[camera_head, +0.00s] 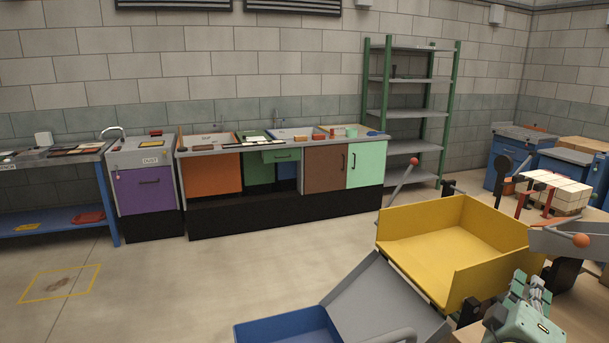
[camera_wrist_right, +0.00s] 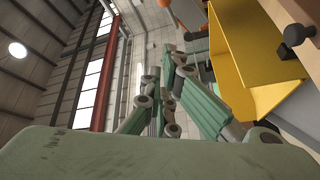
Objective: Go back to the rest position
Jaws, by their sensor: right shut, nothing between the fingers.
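My right gripper (camera_head: 532,284) is at the lower right of the head view, green and pointing up and away. It is shut and empty, beside the right end of the yellow tray (camera_head: 424,273). In the right wrist view the linked fingers of the same gripper (camera_wrist_right: 172,62) show, with nothing between them. The yellow tray also stands at the right of that view (camera_wrist_right: 270,60). I cannot tell whether the gripper touches the tray. My left gripper is not in view.
A blue bin (camera_head: 290,326) and a grey sloped panel (camera_head: 385,305) lie in front. A bench with coloured doors (camera_head: 213,174) and a green-framed shelf (camera_head: 413,113) stand at the back. A stack of pale bricks (camera_head: 563,190) is at the right. The left floor is clear.

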